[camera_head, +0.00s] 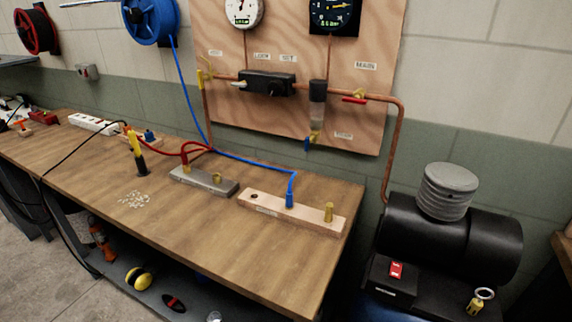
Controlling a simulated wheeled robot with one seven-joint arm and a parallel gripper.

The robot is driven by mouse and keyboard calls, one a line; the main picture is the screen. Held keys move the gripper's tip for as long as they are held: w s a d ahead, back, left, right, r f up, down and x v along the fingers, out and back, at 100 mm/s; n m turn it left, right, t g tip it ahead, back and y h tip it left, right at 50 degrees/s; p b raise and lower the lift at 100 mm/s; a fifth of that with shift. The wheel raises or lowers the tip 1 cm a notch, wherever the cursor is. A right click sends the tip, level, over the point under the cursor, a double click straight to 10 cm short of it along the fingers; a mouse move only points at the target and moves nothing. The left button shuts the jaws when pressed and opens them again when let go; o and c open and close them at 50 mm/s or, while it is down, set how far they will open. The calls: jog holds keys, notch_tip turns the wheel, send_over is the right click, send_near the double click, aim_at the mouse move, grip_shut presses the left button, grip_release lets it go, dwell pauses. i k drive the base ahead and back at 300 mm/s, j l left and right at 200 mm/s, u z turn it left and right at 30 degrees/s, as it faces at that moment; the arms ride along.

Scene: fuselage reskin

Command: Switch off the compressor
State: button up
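The compressor (445,238) stands at the right, beside the right end of the workbench. It has a black cylinder body and a grey ribbed cap (447,190) on top. A red switch (396,270) sits on a black box (391,284) at its front left. The switch looks like a rocker, but I cannot tell its position. A brass fitting with a ring (477,299) is at its lower right. My gripper is not in view.
The wooden workbench (200,230) holds fitting blocks (290,212), hoses and a power strip (93,123). A wall panel (355,120) carries gauges, a red-handled valve (353,99) and a copper pipe (394,150) running down behind the compressor. Another wooden edge (563,245) is at far right.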

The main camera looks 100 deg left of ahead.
aim_at(395, 271)
jog(key=u, duration=2.8)
